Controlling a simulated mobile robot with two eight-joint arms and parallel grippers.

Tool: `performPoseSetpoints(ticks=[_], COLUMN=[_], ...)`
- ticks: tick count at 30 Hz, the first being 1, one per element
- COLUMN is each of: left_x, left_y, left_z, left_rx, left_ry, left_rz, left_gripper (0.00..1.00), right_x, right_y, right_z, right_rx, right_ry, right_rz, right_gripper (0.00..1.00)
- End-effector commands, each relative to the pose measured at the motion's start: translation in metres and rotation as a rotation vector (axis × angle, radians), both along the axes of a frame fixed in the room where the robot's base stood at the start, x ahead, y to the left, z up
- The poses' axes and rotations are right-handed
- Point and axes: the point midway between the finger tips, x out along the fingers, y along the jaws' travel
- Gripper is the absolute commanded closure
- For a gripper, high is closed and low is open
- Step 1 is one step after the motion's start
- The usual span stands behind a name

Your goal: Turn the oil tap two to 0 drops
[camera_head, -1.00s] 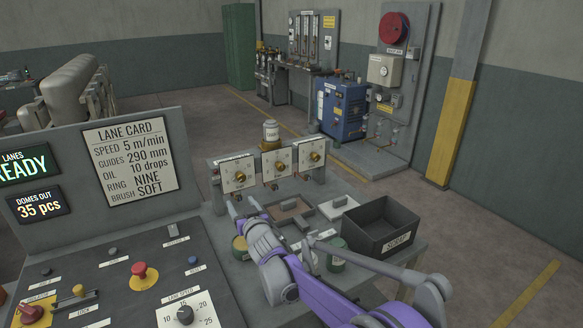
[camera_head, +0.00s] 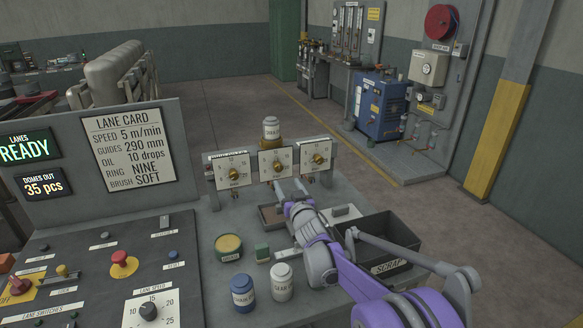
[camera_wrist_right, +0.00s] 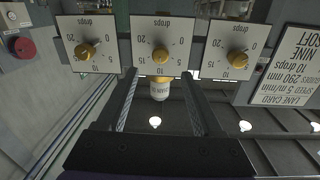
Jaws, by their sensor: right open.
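Three white dial plates with brass tap knobs stand in a row on a rail at the back of the bench. The middle one, which I take for oil tap two (camera_head: 278,167), also shows upside down in the right wrist view (camera_wrist_right: 160,55). Its scale is marked in drops from 0 to 20; I cannot read its pointer surely. My right gripper (camera_head: 290,183) is in front of and below the middle dial. In the wrist view its fingers (camera_wrist_right: 159,76) are open, one either side below the middle knob, with nothing between them gripped. My left gripper is not in view.
The left tap (camera_head: 233,174) and right tap (camera_head: 319,158) flank the middle one closely. An oil bottle (camera_head: 270,128) stands behind the middle dial. A blue jar (camera_head: 243,292), a white jar (camera_head: 281,284) and a scrap bin (camera_head: 402,228) are near my right arm.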

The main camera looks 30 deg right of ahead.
Motion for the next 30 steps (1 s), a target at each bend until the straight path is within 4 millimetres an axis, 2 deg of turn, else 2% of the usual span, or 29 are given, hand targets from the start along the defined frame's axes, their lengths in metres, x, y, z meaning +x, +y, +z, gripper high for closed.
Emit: performPoseSetpoints(ticks=[7,21,30], left_x=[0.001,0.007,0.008], left_y=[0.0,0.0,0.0], left_z=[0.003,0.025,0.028], left_rx=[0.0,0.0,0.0], left_ry=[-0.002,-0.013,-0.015], left_rz=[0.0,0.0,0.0], left_gripper=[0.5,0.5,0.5], right_x=[0.013,0.09,0.104], right_y=[-0.003,-0.025,-0.029], right_z=[0.001,0.002,0.001], right_rx=[0.0,-0.001,0.0], right_ry=[-0.001,-0.002,-0.001], right_rz=[0.001,0.001,0.001], right_gripper=[0.32,0.32,0.32])
